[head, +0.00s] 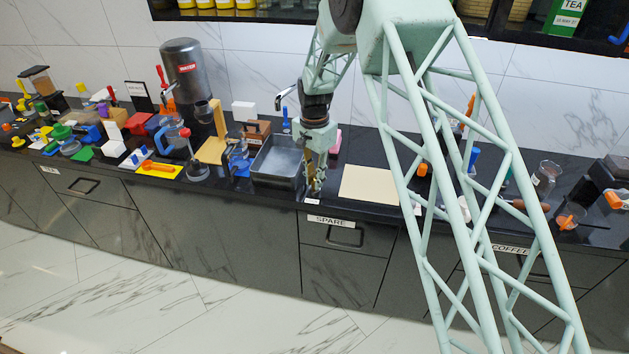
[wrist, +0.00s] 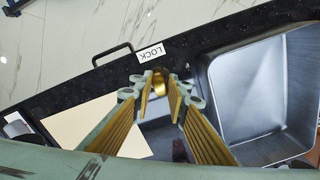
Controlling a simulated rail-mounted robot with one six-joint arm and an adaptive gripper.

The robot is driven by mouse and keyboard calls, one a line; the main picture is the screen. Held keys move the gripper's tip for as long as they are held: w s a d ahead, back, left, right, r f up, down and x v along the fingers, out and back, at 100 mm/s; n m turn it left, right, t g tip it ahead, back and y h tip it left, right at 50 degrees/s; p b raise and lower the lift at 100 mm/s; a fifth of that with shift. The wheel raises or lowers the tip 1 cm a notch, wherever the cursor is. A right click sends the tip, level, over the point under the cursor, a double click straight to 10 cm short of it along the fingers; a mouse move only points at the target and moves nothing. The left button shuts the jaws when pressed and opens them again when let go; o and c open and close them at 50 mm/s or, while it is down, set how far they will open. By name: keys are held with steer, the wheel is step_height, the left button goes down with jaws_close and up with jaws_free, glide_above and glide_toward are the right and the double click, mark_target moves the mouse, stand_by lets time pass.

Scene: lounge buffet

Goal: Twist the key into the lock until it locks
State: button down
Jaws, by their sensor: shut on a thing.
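My gripper (wrist: 157,82) points down at the front edge of the black counter. In the wrist view its fingers close on a small brass-coloured piece, which I take to be the key (wrist: 160,88). Most of the key is hidden between the fingertips, so its angle and how deep it sits in the lock cannot be told. The lock itself is hidden under the fingers. A white LOCK label (wrist: 151,53) lies just beyond the fingertips at the counter edge. In the head view my gripper (head: 316,182) is at the same edge, right of the sink.
A metal sink (wrist: 255,100) is close beside my gripper. A cream board (head: 365,185) lies on its other side. Below is a drawer labelled SPARE (head: 331,221) with a dark handle (head: 345,237). The left counter (head: 100,135) is crowded with small objects.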

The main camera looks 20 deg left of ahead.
steer(key=c, duration=2.4)
jaws_free()
steer(key=shift+r, duration=0.1)
steer(key=shift+c, duration=0.7)
steer(key=shift+r+p, duration=1)
steer(key=shift+r, duration=1.9)
steer(key=shift+r, duration=0.15)
step_height(320, 180, up, 12)
